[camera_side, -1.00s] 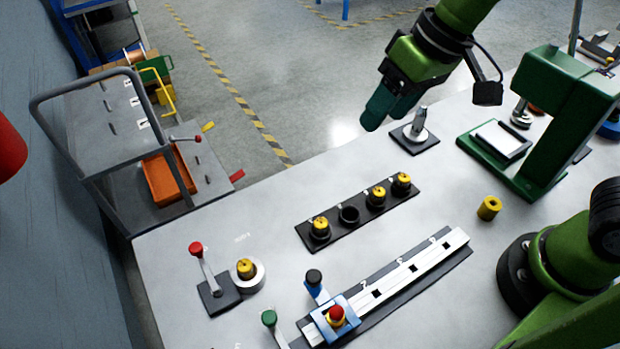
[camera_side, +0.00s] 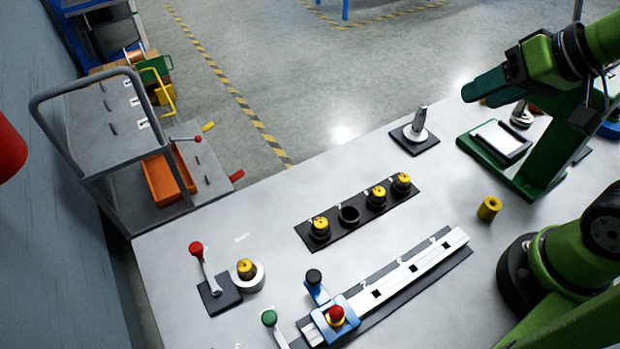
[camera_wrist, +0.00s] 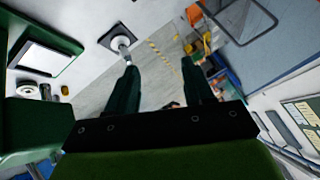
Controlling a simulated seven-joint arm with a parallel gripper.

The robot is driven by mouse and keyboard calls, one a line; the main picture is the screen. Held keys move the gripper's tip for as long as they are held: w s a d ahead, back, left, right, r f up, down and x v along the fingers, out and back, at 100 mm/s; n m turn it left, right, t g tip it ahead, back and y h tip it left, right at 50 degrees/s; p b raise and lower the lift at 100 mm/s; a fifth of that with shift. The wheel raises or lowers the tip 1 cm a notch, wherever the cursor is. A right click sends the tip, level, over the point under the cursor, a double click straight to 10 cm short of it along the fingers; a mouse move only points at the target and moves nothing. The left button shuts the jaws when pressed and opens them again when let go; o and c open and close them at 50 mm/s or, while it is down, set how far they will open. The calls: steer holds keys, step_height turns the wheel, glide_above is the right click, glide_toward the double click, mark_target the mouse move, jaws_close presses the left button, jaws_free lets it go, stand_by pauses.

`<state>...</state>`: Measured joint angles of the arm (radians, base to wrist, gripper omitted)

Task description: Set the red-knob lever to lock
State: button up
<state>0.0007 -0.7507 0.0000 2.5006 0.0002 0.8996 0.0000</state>
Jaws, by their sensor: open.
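The red-knob lever (camera_side: 204,268) stands on a dark square base at the left of the table in the side view. Its red knob (camera_side: 196,248) is at the upper end, and the arm leans slightly to the upper left. Faint lettering is on the table near it, too small to read surely. My gripper (camera_side: 470,97) is high at the upper right in the side view, far from the lever. In the wrist view its two dark green fingers (camera_wrist: 162,85) are apart with nothing between them.
A yellow-topped pulley (camera_side: 246,269) sits right beside the lever. A black rack (camera_side: 335,228) holds several yellow parts. A slotted rail (camera_side: 410,270) carries a blue slide with a red knob. A green-knob lever (camera_side: 270,320) is near the front. A green press frame (camera_side: 545,170) stands at right.

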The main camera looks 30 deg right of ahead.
steer(key=shift+a, duration=0.15)
steer(key=shift+c, duration=1.1)
steer(key=shift+n+g+y, duration=0.4)
steer(key=shift+n+g, duration=0.4)
steer(key=shift+g, duration=0.1)
steer(key=a, duration=0.1)
steer(key=w+a+f, duration=0.1)
steer(key=w+a, duration=0.1)
steer(key=shift+a+f, duration=0.35)
steer(key=shift+a, duration=0.05)
jaws_close()
steer(key=w+a+f+n+g, duration=0.1)
steer(key=w+a+n+g, duration=0.15)
steer(key=w+a, duration=0.45)
steer(key=w+a+n+g, duration=0.15)
steer(key=a+n, duration=0.25)
steer(key=a, duration=0.6)
steer(key=a+f+n, duration=0.2)
steer(key=a+n, duration=0.2)
steer(key=a, duration=0.5)
steer(key=w+a+f+n, duration=0.1)
steer(key=a+n, duration=0.3)
steer(key=a, duration=0.4)
steer(key=w+a+f+n+y, duration=0.1)
steer(key=a+n, duration=0.3)
steer(key=a, duration=0.5)
steer(key=shift+a+f+g, duration=0.3)
steer(key=shift+f+g, duration=0.1)
steer(key=shift+f, duration=0.4)
